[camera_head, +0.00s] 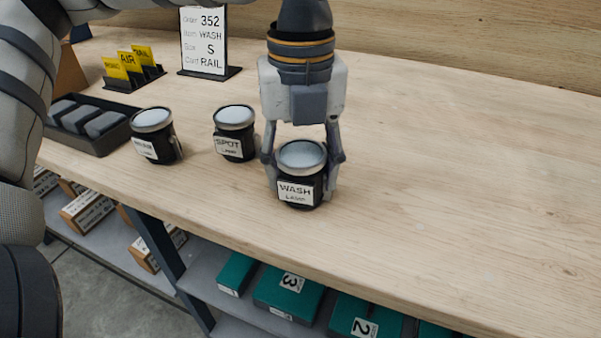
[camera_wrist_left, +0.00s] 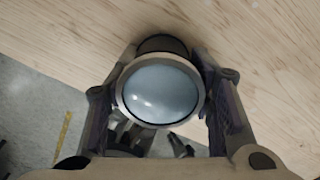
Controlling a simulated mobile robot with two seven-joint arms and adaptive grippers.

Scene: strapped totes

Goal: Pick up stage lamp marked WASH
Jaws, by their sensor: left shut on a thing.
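The stage lamp marked WASH (camera_head: 298,188) is a black can with a pale round lens on top and a white label facing front. It appears upright at the front part of the wooden bench. My left gripper (camera_head: 302,165) comes down over it from above, with one finger on each side, shut on the lamp. In the left wrist view the lamp's lens (camera_wrist_left: 160,92) sits between the two fingers (camera_wrist_left: 162,105). I cannot tell whether its base touches the bench. My right gripper is not in view.
A lamp marked SPOT (camera_head: 234,134) and another lamp (camera_head: 155,137) stand to the left. A black tray (camera_head: 100,143), yellow tags (camera_head: 130,63) and an order sign (camera_head: 206,42) are farther back. The bench (camera_head: 460,170) is clear on the right. Teal boxes (camera_head: 288,292) sit on a shelf below.

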